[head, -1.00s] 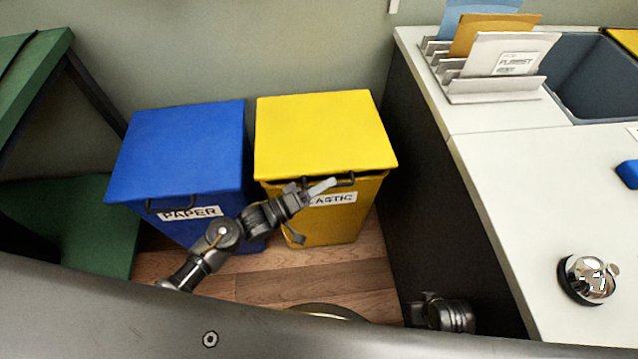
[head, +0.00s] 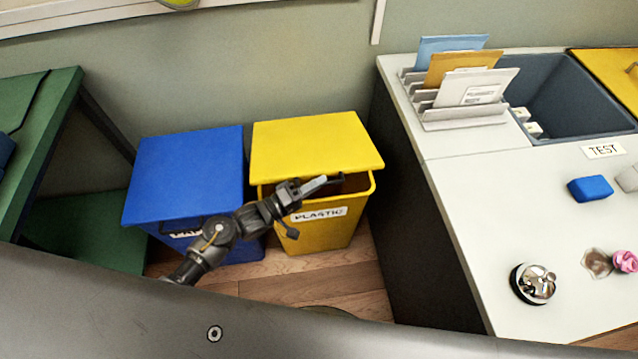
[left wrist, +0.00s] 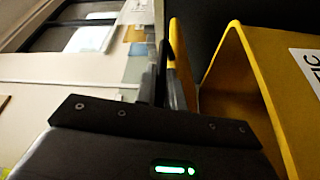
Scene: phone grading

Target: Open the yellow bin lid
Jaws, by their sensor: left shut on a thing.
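The yellow bin (head: 325,232) with the PLASTIC label stands on the wood floor. Its yellow lid (head: 310,143) is raised a little at the front, and a dark gap shows between lid and rim. My left gripper (head: 318,185) is at the lid's front edge, shut on the lid's handle, which is mostly hidden by the fingers. In the left wrist view the fingers (left wrist: 163,80) are beside the lid's edge (left wrist: 182,65), and the bin's yellow wall (left wrist: 245,90) is at the right. My right gripper is not in view.
A blue bin (head: 185,175) with its lid down stands close to the left. A white counter (head: 470,190) with a file rack (head: 460,112) and a bell (head: 533,284) is at the right. A green shelf (head: 75,225) is at the far left.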

